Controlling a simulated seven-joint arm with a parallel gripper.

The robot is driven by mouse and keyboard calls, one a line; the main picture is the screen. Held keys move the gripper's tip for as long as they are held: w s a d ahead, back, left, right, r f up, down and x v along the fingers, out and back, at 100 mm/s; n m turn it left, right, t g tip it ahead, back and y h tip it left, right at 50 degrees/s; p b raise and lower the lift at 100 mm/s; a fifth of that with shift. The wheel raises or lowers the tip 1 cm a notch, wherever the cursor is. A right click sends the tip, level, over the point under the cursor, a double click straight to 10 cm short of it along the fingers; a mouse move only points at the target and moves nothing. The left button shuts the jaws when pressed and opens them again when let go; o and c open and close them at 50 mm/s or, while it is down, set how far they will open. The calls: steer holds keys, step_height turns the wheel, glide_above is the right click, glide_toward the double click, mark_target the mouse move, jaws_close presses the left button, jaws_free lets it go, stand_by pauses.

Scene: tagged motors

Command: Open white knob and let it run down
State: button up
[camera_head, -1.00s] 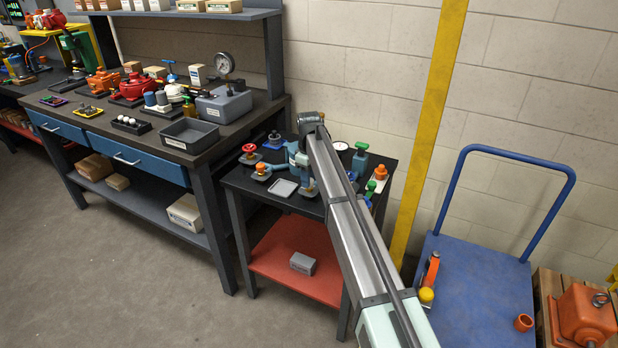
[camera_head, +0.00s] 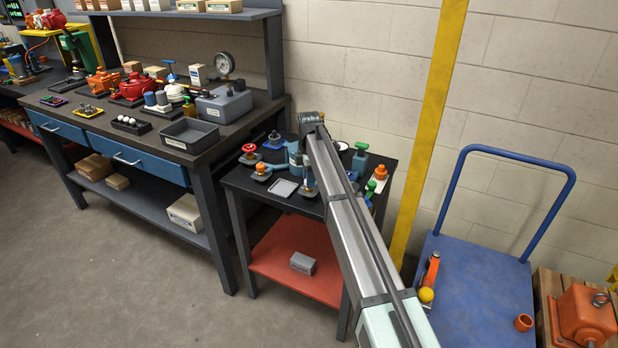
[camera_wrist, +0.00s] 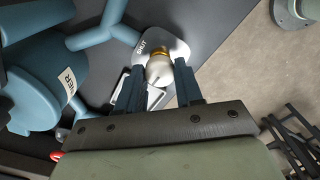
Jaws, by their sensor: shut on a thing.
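The white knob (camera_wrist: 159,70) shows in the wrist view with a brass-coloured collar, on a pale plate (camera_wrist: 177,50) marked "SHUT". My gripper (camera_wrist: 160,74) has one dark finger on each side of the knob and is shut on it. A blue-grey vessel (camera_wrist: 30,80) with a partly readable label stands to the left, with a branching blue pipe (camera_wrist: 95,36) running towards the plate. In the head view my arm reaches over the small dark table (camera_head: 240,183), and the knob is largely hidden near the gripper.
A shallow light tray (camera_head: 283,188) lies on the table, partly behind my fingers in the wrist view. A red knob (camera_head: 249,149) and an orange knob (camera_head: 261,169) stand to the left. Green-topped and other fittings crowd the right side. The wall is close behind.

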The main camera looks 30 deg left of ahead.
steer(key=shift+n, duration=0.4)
steer(key=o, duration=1)
steer(key=shift+o, duration=0.2)
step_height(320, 180, up, 14)
steer(key=shift+f, duration=0.2)
stand_by(0.4)
